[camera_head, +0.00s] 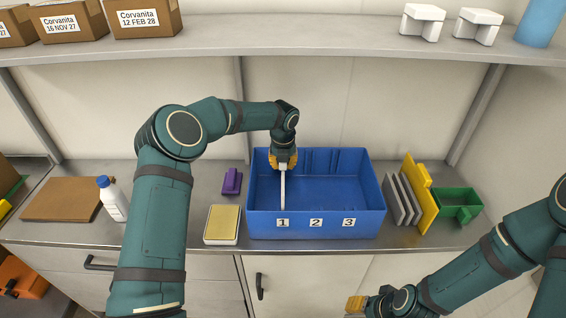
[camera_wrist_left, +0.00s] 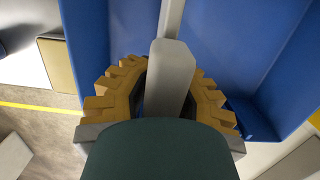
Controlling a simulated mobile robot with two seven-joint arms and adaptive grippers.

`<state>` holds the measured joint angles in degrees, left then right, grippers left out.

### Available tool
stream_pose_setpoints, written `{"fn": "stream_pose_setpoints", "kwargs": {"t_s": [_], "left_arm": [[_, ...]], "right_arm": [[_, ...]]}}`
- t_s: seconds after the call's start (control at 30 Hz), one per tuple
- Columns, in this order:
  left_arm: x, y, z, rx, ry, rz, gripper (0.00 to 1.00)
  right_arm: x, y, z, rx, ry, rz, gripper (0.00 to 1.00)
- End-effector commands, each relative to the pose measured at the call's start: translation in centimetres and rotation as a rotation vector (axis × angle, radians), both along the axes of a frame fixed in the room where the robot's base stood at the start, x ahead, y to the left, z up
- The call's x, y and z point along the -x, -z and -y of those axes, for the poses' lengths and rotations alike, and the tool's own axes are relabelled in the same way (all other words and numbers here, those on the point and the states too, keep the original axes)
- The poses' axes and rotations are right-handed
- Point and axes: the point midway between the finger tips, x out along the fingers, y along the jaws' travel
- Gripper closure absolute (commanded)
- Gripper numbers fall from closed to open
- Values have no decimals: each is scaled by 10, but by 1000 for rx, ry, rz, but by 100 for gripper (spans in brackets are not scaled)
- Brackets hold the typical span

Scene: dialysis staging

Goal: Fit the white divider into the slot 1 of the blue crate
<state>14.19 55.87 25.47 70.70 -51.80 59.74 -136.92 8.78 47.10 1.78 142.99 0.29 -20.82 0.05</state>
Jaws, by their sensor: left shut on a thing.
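The blue crate (camera_head: 345,228) stands on the counter with labels 1, 2 and 3 on its front wall. My left gripper (camera_head: 283,162) is over the crate's left part, its yellow fingers shut on the white divider (camera_head: 283,192). The divider is seen edge-on inside the crate, in line with label 1. In the left wrist view the divider's grip (camera_wrist_left: 172,75) is between the fingers. I cannot tell whether its edges are in the slot or how deep it sits. My right gripper (camera_head: 356,304) is low, in front of the counter, its fingers barely visible.
Grey panels (camera_head: 398,200), a yellow panel (camera_head: 420,195) and a green bin (camera_head: 458,204) stand right of the crate. A shelf (camera_head: 300,35) runs above.

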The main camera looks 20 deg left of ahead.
Motion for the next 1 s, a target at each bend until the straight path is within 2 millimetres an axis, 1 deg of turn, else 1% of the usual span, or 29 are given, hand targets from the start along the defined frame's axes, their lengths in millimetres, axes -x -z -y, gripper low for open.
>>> {"fn": "stream_pose_setpoints", "kwargs": {"t_s": [1.0], "left_arm": [[0,23,0,-1,0,0,100]], "right_arm": [[0,13,-1,2,0,0,53]]}}
